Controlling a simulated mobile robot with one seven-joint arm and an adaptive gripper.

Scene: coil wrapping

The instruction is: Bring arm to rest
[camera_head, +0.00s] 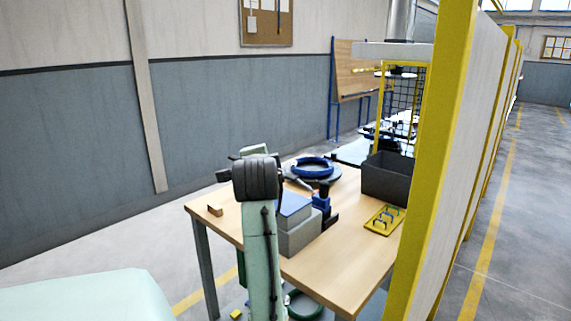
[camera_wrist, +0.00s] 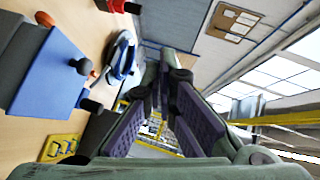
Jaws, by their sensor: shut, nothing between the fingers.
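My arm rises upright at the near side of the wooden table in the head view, with its dark joint above the table's left part. My gripper (camera_wrist: 171,76) shows in the wrist view, its two purple-padded fingers drawn together and holding nothing. In the head view the gripper itself is hidden or hard to make out behind the arm. The wooden table (camera_head: 345,255) stands beyond the arm. A blue coil (camera_head: 312,165) lies on a dark round plate on it and also shows in the wrist view (camera_wrist: 121,57), apart from the fingers.
A grey box with a blue top (camera_head: 293,208) stands close right of my arm. A dark bin (camera_head: 386,181) and a yellow tray (camera_head: 383,221) sit at the table's right. A small wooden block (camera_head: 215,210) lies left. A yellow-framed partition (camera_head: 437,160) closes the right side.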

